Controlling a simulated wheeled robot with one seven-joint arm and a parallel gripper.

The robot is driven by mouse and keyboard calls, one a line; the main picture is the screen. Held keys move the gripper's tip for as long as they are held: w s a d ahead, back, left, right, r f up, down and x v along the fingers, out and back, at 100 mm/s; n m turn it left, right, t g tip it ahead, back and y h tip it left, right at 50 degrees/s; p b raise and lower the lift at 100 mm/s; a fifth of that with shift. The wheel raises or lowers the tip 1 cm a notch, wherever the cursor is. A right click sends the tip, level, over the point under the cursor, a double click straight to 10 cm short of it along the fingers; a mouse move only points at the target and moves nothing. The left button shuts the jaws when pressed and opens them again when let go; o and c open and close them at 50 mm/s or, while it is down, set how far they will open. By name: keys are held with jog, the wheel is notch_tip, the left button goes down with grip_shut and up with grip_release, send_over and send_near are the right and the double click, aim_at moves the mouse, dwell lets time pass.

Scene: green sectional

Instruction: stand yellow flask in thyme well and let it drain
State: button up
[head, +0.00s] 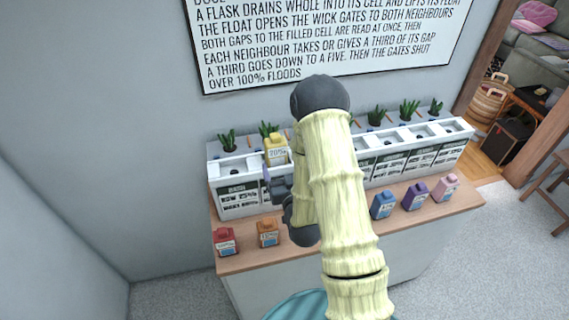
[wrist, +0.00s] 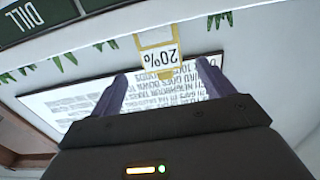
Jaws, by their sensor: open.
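The yellow flask (head: 276,151) stands upright at the second cell from the left of the white planter row (head: 236,172). Its label reads 20%. That cell's name is hidden behind my arm, so I cannot tell whether it is thyme. My gripper (head: 268,175) is just in front of and below the flask, with dark purple fingers. In the wrist view the picture is upside down; my gripper (wrist: 158,82) has its fingers spread, with the flask (wrist: 157,52) seen beyond and between the tips. I see no finger touching it.
On the wooden counter's front (head: 340,228) stand a red flask (head: 225,242), an orange flask (head: 267,233), a blue flask (head: 382,206), a purple flask (head: 415,196) and a pink flask (head: 446,188). Green plants line the back. A rules sign (head: 330,40) hangs above.

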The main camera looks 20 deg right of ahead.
jog(key=shift+s+p, duration=0.65)
jog(key=shift+p, duration=0.3)
jog(key=shift+w+r, duration=0.1)
jog(key=s+r+g, duration=0.4)
jog(key=s+g, duration=0.3)
jog(key=s, duration=0.2)
jog(key=s+r+g, duration=0.4)
jog(key=s+g, duration=0.4)
jog(key=s, duration=0.1)
jog(key=shift+r, duration=0.15)
jog(key=shift+w, duration=0.1)
dwell(1.8)
